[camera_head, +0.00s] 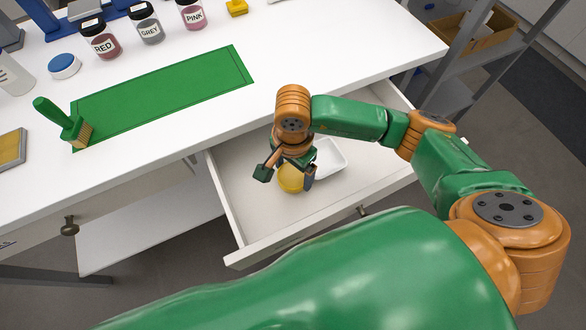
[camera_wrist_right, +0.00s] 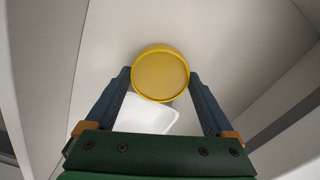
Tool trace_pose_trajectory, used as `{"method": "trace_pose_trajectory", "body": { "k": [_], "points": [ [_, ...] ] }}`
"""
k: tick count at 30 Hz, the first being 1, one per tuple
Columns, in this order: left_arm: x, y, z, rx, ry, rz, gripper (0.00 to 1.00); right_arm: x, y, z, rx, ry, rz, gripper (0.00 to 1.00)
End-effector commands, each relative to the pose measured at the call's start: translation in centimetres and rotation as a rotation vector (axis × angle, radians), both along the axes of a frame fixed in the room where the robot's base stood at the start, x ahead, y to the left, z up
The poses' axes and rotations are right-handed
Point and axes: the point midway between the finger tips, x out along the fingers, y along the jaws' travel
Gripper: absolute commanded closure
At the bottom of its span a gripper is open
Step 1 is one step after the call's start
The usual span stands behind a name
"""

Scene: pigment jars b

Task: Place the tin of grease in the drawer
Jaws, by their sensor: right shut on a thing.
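The tin of grease is a round yellow tin (camera_head: 290,179), seen in the head view inside the open drawer (camera_head: 236,214). My right gripper (camera_head: 287,180) reaches down into the drawer and is shut on the tin. In the right wrist view the yellow tin (camera_wrist_right: 161,76) sits between the two blue-grey fingertips (camera_wrist_right: 161,80), its flat round face toward the camera. I cannot tell whether the tin touches the drawer floor. My left gripper is not in view.
A white tray (camera_head: 330,158) lies in the drawer beside the tin. On the white table are a green mat (camera_head: 165,92), a green brush (camera_head: 66,122), a blue-lidded container (camera_head: 64,65) and jars labelled RED (camera_head: 101,40), GREY (camera_head: 148,24) and PINK (camera_head: 192,15).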

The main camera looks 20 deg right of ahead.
Motion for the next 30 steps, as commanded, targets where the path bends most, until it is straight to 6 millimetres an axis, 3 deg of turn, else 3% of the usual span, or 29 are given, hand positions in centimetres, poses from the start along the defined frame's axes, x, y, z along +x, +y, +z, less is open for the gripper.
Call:
{"method": "trace_pose_trajectory", "body": {
  "k": [11, 12, 13, 23, 26, 30],
  "points": [
    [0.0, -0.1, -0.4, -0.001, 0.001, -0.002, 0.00, 0.1, 0.1, -0.8, 0.001, -0.002, 0.000, 0.85],
    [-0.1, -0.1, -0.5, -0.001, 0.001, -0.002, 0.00, 0.0, 0.1, -0.8, 0.001, -0.002, 0.000, 0.10],
    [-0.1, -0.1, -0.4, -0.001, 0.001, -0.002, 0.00, 0.0, 0.1, -0.7, 0.001, -0.002, 0.000, 0.02],
    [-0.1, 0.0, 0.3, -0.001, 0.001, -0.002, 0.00, 0.0, 0.1, 0.1, 0.002, -0.002, -0.001, 0.00],
    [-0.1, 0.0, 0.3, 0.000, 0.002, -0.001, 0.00, 0.1, 0.1, 1.8, 0.003, -0.005, 0.001, 0.00],
    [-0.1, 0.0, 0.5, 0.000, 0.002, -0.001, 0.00, 0.2, 0.1, 5.6, 0.002, -0.008, 0.001, 0.00]
  ]
}}
